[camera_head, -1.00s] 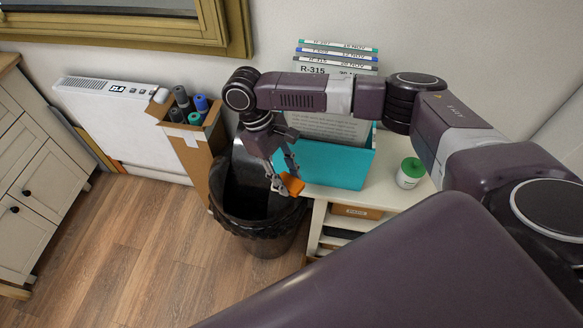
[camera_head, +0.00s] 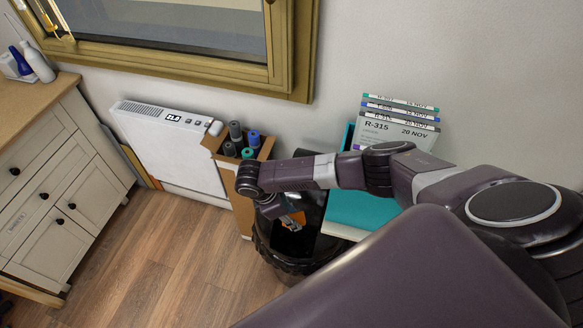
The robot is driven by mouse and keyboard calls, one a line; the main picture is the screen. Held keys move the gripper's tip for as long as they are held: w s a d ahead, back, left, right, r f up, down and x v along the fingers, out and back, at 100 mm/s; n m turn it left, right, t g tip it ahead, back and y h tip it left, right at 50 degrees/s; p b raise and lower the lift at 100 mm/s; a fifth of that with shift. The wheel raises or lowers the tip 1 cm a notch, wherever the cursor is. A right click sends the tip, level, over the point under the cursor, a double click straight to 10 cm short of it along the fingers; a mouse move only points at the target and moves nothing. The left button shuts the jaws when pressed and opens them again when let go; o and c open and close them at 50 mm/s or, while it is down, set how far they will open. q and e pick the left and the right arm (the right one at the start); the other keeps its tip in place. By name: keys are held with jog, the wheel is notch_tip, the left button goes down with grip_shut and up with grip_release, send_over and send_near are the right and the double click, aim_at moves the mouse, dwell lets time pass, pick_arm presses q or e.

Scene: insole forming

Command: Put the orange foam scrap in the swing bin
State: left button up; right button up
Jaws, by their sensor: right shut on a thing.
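The orange foam scrap (camera_head: 289,224) is small and partly hidden by the fingers of my right gripper (camera_head: 291,220). That gripper points down and is shut on the scrap. The black swing bin (camera_head: 293,267) stands on the floor below, with a dark bag around its rim. In the picture, the gripper and scrap lie over the bin's dark opening; how high or deep they are is hard to tell. My left gripper is not in view.
A cardboard box (camera_head: 243,205) of rolls stands left of the bin, beside a white heater (camera_head: 170,150). A teal file box (camera_head: 362,208) with binders is on the right. A cream cabinet (camera_head: 60,190) stands at the left. The wooden floor (camera_head: 170,260) in front is clear.

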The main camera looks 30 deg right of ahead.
notch_tip(320, 180, down, 17)
jog(key=b, duration=1.3)
jog(key=shift+b, duration=0.4)
jog(key=shift+a, duration=0.1)
jog(key=o, duration=0.8)
jog(key=shift+o, duration=0.2)
jog(key=v, duration=1.2)
